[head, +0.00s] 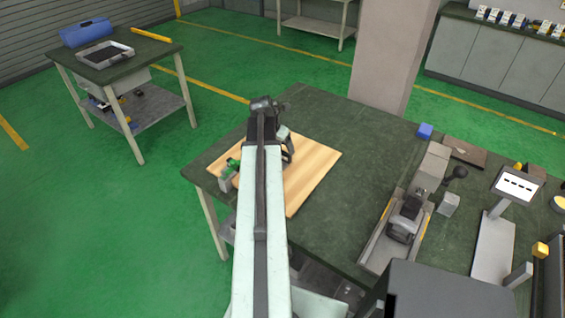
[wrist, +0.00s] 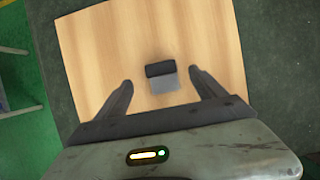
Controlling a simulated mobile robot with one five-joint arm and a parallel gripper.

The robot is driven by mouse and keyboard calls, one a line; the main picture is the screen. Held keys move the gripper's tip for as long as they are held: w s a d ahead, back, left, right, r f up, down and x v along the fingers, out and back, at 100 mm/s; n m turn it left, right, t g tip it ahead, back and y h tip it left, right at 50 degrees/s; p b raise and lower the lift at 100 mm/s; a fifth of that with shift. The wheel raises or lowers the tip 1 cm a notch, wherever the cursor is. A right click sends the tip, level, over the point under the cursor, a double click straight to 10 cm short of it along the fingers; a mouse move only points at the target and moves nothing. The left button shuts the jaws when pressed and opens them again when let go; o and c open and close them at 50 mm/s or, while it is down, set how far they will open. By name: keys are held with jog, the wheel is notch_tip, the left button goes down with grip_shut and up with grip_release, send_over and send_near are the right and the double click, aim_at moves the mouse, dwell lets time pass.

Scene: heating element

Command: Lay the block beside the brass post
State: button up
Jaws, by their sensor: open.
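A small block (wrist: 166,87), grey on one part with a dark bar-like part along its far side, lies on the pale wooden board (wrist: 95,45) in the wrist view. I take it for the task's block, though I cannot be sure. My gripper (wrist: 160,78) is open, with one finger on each side of the block in the picture and visible gaps to both. Its height over the board is hard to judge. In the head view my arm covers the block's place on the board (head: 315,160). I cannot make out a brass post with certainty.
Bare bench lies between board and fixture. A side table (head: 120,65) stands apart at left.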

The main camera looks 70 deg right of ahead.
aim_at(284, 153)
jog(key=shift+b+x, duration=1)
jog(key=shift+x, duration=0.15)
jog(key=b+x, duration=0.5)
jog(key=shift+s+d+f, duration=0.1)
jog(key=shift+f, duration=0.3)
jog(key=shift+r, duration=0.2)
grip_shut()
notch_tip(284, 153, up, 10)
jog(key=p, duration=1)
